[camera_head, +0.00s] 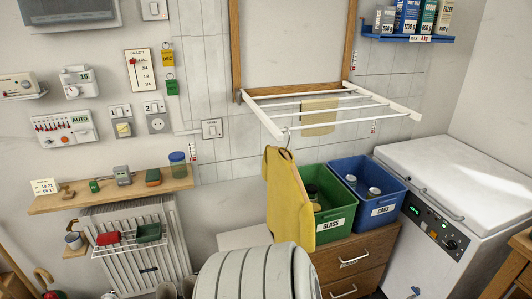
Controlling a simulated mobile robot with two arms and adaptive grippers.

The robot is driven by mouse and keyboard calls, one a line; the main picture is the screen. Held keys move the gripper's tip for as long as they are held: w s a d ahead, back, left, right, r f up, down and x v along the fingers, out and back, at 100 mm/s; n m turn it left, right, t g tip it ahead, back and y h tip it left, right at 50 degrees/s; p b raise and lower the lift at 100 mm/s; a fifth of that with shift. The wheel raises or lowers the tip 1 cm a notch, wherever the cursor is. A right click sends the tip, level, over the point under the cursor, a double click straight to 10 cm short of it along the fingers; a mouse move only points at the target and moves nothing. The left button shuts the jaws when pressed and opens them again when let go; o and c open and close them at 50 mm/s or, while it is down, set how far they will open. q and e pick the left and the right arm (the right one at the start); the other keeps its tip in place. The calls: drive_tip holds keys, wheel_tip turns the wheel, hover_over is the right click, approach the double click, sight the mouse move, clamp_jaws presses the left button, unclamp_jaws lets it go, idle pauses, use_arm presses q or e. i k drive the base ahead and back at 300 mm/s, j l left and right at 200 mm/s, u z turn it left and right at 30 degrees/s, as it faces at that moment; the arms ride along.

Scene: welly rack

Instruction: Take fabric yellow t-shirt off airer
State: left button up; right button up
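A yellow t-shirt (289,198) hangs from a hanger (287,143) at the front left part of the white airer (340,106). The airer folds out from the wooden-framed wall panel and has several rails. The shirt hangs down in front of the green box. A pale yellow cloth or panel (319,115) shows behind the rails; I cannot tell if it hangs on them. Neither of my grippers is in view.
A green box (331,222) marked GLASS and a blue box (383,208) marked CANS stand on a wooden drawer unit (352,262), right of the shirt. A white chest appliance (450,175) is at the right. A wooden shelf (105,193) and a radiator (172,245) are at the left.

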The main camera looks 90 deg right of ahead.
sight(290, 217)
drive_tip(key=z, duration=2.9)
